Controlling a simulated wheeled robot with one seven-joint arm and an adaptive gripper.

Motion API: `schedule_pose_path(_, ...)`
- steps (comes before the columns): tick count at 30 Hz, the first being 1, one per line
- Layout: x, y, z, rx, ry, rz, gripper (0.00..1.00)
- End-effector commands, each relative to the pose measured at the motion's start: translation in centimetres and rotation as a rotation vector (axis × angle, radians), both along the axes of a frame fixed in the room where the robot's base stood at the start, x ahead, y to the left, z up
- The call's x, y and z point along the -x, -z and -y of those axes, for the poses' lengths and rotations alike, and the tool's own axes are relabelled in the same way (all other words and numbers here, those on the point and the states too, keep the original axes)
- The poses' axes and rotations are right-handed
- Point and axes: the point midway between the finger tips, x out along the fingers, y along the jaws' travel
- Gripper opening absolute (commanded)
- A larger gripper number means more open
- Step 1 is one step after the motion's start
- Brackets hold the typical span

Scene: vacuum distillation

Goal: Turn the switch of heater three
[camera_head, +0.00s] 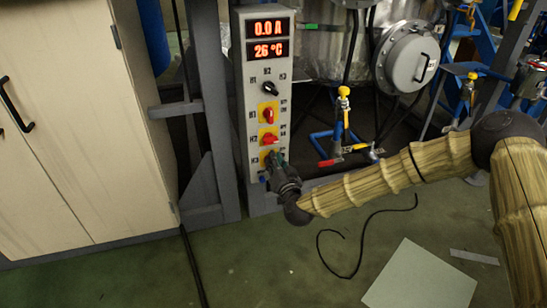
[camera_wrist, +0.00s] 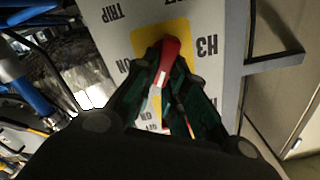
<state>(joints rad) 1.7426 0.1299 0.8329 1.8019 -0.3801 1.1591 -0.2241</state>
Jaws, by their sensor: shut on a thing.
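The heater three switch is a red handle (camera_wrist: 173,48) on a yellow plate (camera_wrist: 186,27), beside the label H3 in the wrist view. My gripper (camera_wrist: 170,68) is shut on it, with a dark green-black finger on each side. The red handle sits tilted in the picture; the fingers partly hide it. In the head view my gripper (camera_head: 272,161) is at the lowest switch of the grey control panel (camera_head: 250,120) and covers most of it. Labels TRIP and ON also show in the wrist view.
Above are two red switches on yellow plates, the upper (camera_head: 268,114) and the lower (camera_head: 269,139), and a black knob (camera_head: 270,88). The displays (camera_head: 267,38) read 0.0 A and 26 °C. A beige cabinet (camera_head: 85,130) stands left; a black cable (camera_head: 358,262) lies on the floor.

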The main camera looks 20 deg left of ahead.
Motion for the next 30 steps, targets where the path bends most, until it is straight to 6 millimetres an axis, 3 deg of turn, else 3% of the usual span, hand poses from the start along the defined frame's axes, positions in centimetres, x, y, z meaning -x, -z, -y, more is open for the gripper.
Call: schedule_pose_path(30, -0.6, 1.4, 0.9, -0.748, 0.003, -0.504, 0.0)
